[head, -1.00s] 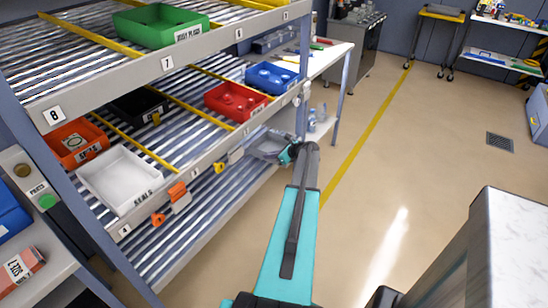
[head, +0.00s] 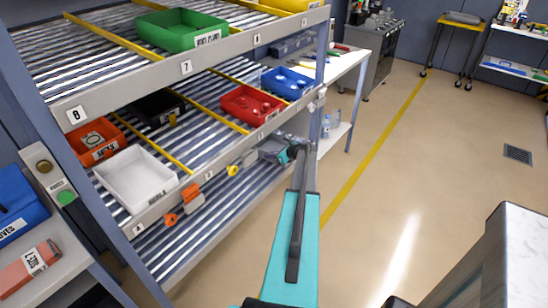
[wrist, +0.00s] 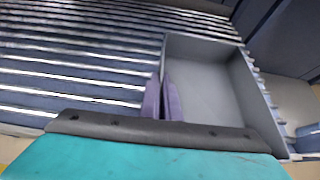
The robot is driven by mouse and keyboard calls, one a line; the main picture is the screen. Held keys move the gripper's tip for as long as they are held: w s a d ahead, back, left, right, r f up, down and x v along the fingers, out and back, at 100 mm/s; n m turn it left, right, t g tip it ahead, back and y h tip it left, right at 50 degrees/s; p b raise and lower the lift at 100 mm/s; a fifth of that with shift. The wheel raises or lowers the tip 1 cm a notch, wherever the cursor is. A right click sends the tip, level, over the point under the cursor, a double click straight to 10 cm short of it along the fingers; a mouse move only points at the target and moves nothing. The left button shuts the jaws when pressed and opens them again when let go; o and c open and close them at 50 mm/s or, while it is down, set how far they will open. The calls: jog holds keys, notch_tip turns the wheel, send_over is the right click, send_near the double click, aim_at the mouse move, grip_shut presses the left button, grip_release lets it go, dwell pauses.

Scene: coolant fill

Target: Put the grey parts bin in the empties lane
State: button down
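The grey parts bin (head: 270,150) is at the right end of the rack's lower roller level in the head view. In the wrist view the bin (wrist: 212,85) is empty and fills the right of the picture. My gripper (wrist: 162,98) has its two fingers close together on either side of the bin's left wall and looks shut on it. In the head view my gripper (head: 289,153) is small and partly hidden by my arm. The lower roller lane (head: 215,215) is bare to the left of the bin; no label naming it as empties is legible.
Above are a white bin (head: 138,180), red bin (head: 250,104), blue bin (head: 287,83) and green bin (head: 182,30). Orange (head: 190,195) and yellow (head: 233,170) clips hang on the shelf front. A white workbench (head: 345,65) stands beyond the rack. The floor to the right is open.

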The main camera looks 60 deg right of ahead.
aim_at(264, 153)
jog(key=shift+w+d+f, duration=0.1)
jog(key=shift+w+f, duration=0.05)
jog(key=shift+w, duration=0.9)
jog(key=shift+w+d+f, duration=0.1)
jog(key=shift+w, duration=0.95)
jog(key=shift+w+f, duration=0.15)
jog(key=shift+f, duration=0.05)
jog(key=shift+a+f+b, duration=0.1)
jog(key=shift+f+b, duration=0.35)
jog(key=shift+f, duration=0.75)
jog(key=c, duration=1.9)
grip_release()
jog(key=shift+r+p, duration=1.85)
jog(key=shift+r, duration=1.7)
